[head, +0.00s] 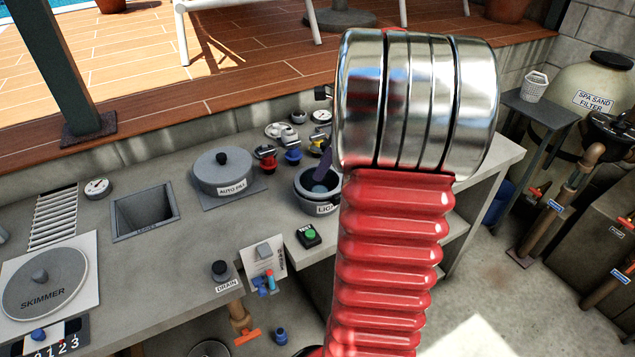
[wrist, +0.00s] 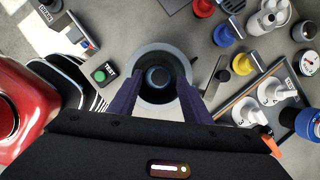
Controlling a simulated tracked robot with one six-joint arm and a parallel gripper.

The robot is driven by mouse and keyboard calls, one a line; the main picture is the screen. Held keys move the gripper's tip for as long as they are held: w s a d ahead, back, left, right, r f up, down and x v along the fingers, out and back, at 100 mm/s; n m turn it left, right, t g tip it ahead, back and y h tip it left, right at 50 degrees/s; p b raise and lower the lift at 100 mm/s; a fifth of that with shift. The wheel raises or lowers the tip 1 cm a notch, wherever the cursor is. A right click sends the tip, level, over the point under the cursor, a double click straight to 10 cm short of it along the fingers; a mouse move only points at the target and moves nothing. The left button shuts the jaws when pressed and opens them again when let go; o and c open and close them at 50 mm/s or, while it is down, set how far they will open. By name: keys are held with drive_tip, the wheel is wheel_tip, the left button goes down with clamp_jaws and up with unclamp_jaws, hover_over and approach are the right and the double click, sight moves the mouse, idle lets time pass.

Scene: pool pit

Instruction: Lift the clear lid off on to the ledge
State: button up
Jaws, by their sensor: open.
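A round grey pot (head: 303,204) labelled "LIG…" stands near the front edge of the grey concrete ledge (head: 150,262). It also shows in the wrist view (wrist: 157,47), with a dark round centre (wrist: 157,76). A clear lid cannot be told apart from the pot's mouth. My gripper (wrist: 158,84) is open, its two purple fingers spread left and right over the pot's mouth. One purple finger shows above the pot in the head view (head: 323,165); my red arm hides the rest. Whether the fingers touch anything cannot be told.
Left of the pot are a lidded "AUTO FILL" pot (head: 222,170) and an open square bin (head: 145,212). A green test button (head: 308,236) sits at the front. Several coloured valves (head: 292,156) and gauges crowd behind. Bare ledge shows between the bin and front edge.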

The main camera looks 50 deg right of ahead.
drive_tip(key=shift+x, duration=1)
clamp_jaws()
